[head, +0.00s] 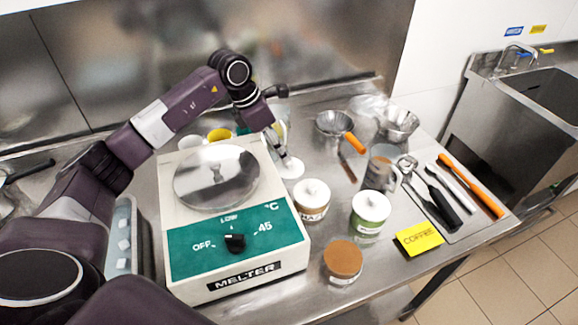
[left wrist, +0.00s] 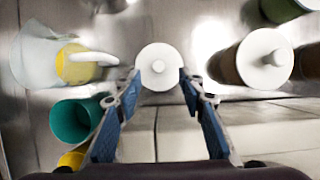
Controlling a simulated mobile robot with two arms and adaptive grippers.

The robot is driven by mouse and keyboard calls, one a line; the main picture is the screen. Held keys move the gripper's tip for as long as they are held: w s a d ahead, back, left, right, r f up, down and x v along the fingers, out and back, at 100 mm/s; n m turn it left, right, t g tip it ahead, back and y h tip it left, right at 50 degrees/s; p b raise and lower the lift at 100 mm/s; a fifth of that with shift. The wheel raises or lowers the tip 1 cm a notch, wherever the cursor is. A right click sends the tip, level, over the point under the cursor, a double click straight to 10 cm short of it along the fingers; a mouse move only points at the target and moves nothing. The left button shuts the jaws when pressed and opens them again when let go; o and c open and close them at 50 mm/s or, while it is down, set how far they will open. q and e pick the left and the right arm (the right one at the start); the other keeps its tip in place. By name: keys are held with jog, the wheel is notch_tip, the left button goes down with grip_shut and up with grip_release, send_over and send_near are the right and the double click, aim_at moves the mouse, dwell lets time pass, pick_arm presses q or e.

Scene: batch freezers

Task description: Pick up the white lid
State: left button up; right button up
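The loose white lid (head: 292,169) lies on the steel table just right of the melter in the head view. It is round, with a small knob, and also shows in the left wrist view (left wrist: 158,62). My left gripper (head: 281,154) points down over it. In the left wrist view its two blue-grey fingers (left wrist: 160,78) are apart, with the lid framed between their tips. I cannot tell whether they touch it. My right gripper is in neither view.
The melter (head: 238,270) stands left of the lid. A brown jar (head: 312,208) and a green jar (head: 368,222) wear white lids; a brown-topped jar (head: 343,266) stands nearer. Metal bowls (head: 333,123), a yellow coffee card (head: 419,238) and tools lie right. Cups (head: 220,134) stand behind the melter.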

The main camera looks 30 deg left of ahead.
aim_at(289, 165)
pick_arm(q)
jog(key=shift+d+f, duration=0.2)
jog(key=shift+f, duration=0.15)
jog(key=p+x, duration=0.2)
jog(key=x, duration=0.1)
jog(key=shift+w+f, duration=0.25)
jog(key=shift+w, duration=0.05)
jog(key=shift+w+f, duration=0.2)
jog(key=shift+f, duration=0.3)
jog(key=shift+s, duration=0.1)
jog(key=shift+c, duration=1.2)
jog(key=c, duration=0.6)
